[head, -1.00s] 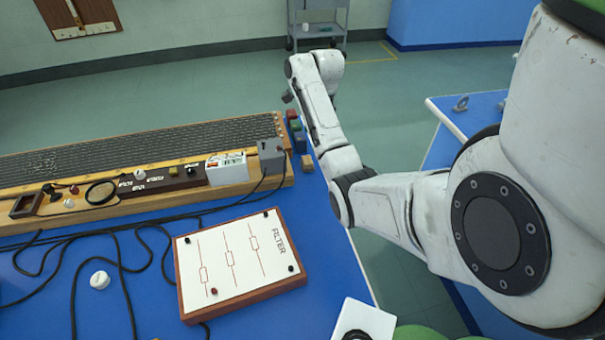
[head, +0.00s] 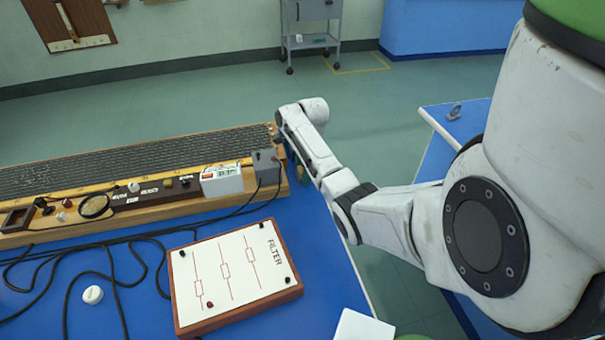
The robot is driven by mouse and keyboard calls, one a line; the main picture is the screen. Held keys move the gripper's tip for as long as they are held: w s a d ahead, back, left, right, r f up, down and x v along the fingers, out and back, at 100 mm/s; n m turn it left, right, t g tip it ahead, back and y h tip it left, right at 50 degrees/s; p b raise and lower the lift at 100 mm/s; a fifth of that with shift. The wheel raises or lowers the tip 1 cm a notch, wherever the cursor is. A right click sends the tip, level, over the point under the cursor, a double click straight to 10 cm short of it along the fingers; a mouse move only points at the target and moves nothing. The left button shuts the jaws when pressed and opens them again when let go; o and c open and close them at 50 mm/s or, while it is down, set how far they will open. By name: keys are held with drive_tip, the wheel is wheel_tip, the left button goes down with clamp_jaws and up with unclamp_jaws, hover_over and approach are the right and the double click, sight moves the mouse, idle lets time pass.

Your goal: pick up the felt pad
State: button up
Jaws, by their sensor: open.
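I cannot pick out the felt pad with certainty in the head view.
The long wooden bench (head: 130,160) carries a lens, switches and a grey box (head: 265,167). A FILTER board (head: 235,270), black cables and a white round knob (head: 93,294) lie on the blue table (head: 140,325). A second blue table (head: 465,118) stands right.

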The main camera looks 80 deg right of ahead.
sight(301, 170)
drive_tip(key=shift+c, duration=0.5)
drive_tip(key=c, duration=1)
drive_tip(key=shift+r, duration=0.15)
drive_tip(key=shift+r, duration=0.3)
wheel_tip(301, 170, up, 2)
drive_tip(key=shift+w+r+b, duration=0.1)
drive_tip(key=shift+r+b, duration=0.1)
drive_tip(key=shift+b, duration=0.1)
drive_tip(key=shift+w+a+r+p, duration=0.1)
drive_tip(key=shift+a+r+p, duration=1.45)
drive_tip(key=shift+a, duration=0.8)
drive_tip(key=shift+w+a+r+p, duration=0.1)
drive_tip(key=shift+a+r+p, duration=1.45)
drive_tip(key=shift+a, duration=0.75)
drive_tip(key=shift+w+a+r+p, duration=0.1)
drive_tip(key=shift+a+r+p, duration=1.45)
drive_tip(key=shift+a, duration=0.8)
drive_tip(key=shift+r, duration=0.2)
